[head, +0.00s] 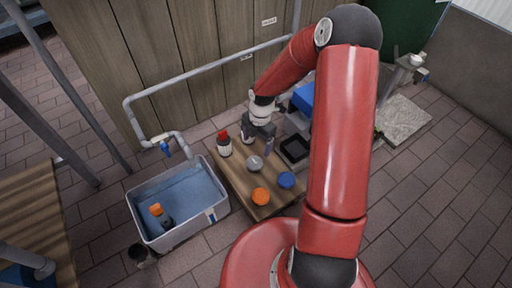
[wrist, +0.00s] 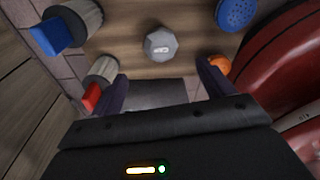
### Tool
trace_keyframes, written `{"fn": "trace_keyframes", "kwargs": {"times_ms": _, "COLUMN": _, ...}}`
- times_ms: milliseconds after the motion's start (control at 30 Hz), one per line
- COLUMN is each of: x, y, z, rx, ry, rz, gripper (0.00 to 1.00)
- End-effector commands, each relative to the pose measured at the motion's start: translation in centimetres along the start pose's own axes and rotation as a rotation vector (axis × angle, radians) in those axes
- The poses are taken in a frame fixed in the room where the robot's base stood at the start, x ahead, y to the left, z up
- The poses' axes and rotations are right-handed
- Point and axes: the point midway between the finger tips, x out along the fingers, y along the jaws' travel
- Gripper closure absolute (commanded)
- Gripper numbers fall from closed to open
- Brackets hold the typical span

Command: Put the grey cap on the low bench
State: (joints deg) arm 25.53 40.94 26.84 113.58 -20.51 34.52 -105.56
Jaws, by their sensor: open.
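The grey cap (head: 255,162) lies on a small wooden-topped surface (head: 231,178) in the head view. In the wrist view the grey cap (wrist: 160,46) is faceted and sits beyond the fingertips, roughly centred between them. My gripper (head: 259,146) is over the same top, just behind the cap in the head view. In the wrist view my gripper (wrist: 161,78) is open, with nothing between its fingers. I cannot tell for certain which wooden surface is the low bench; another wooden top (head: 30,215) stands at the far left.
A blue-capped bottle (wrist: 50,35) shows in the wrist view. A water-filled tub (head: 180,205) holding an orange-capped bottle (head: 161,214) stands to the left.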

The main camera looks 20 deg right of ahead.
Motion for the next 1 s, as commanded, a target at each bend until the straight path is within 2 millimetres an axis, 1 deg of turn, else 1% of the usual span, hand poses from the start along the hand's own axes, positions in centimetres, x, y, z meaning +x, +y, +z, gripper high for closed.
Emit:
{"fn": "trace_keyframes", "kwargs": {"times_ms": 67, "x": -0.9, "y": 0.0, "z": 0.0, "rx": 0.01, "ry": -0.007, "rz": 0.001, "gripper": 0.2}}
{"fn": "trace_keyframes", "kwargs": {"times_ms": 167, "x": -2.8, "y": -0.4, "z": -0.1, "rx": 0.073, "ry": -0.04, "rz": 0.002, "gripper": 0.2}}
{"fn": "trace_keyframes", "kwargs": {"times_ms": 267, "x": -6.3, "y": -1.2, "z": -0.6, "rx": 0.216, "ry": -0.102, "rz": 0.014, "gripper": 0.2}}
{"fn": "trace_keyframes", "kwargs": {"times_ms": 300, "x": -8.1, "y": -1.6, "z": -0.9, "rx": 0.293, "ry": -0.131, "rz": 0.027, "gripper": 0.2}}
{"fn": "trace_keyframes", "kwargs": {"times_ms": 367, "x": -10.8, "y": -2.6, "z": -1.6, "rx": 0.419, "ry": -0.172, "rz": 0.053, "gripper": 0.2}}
{"fn": "trace_keyframes", "kwargs": {"times_ms": 400, "x": -12.6, "y": -3.2, "z": -2.1, "rx": 0.508, "ry": -0.194, "rz": 0.077, "gripper": 0.2}}
{"fn": "trace_keyframes", "kwargs": {"times_ms": 467, "x": -15.1, "y": -4.3, "z": -3.0, "rx": 0.64, "ry": -0.222, "rz": 0.117, "gripper": 0.2}}
{"fn": "trace_keyframes", "kwargs": {"times_ms": 500, "x": -16.7, "y": -5.1, "z": -3.7, "rx": 0.728, "ry": -0.234, "rz": 0.149, "gripper": 0.2}}
{"fn": "trace_keyframes", "kwargs": {"times_ms": 600, "x": -20.4, "y": -7.2, "z": -5.5, "rx": 0.952, "ry": -0.246, "rz": 0.238, "gripper": 0.2}}
{"fn": "trace_keyframes", "kwargs": {"times_ms": 700, "x": -23.5, "y": -9.6, "z": -7.6, "rx": 1.174, "ry": -0.222, "rz": 0.338, "gripper": 0.2}}
{"fn": "trace_keyframes", "kwargs": {"times_ms": 800, "x": -26.0, "y": -12.1, "z": -9.8, "rx": 1.392, "ry": -0.16, "rz": 0.439, "gripper": 0.2}}
{"fn": "trace_keyframes", "kwargs": {"times_ms": 900, "x": -27.7, "y": -14.6, "z": -11.9, "rx": 1.597, "ry": -0.064, "rz": 0.526, "gripper": 0.2}}
{"fn": "trace_keyframes", "kwargs": {"times_ms": 1000, "x": -28.7, "y": -16.8, "z": -13.7, "rx": 1.766, "ry": 0.045, "rz": 0.585, "gripper": 0.2}}
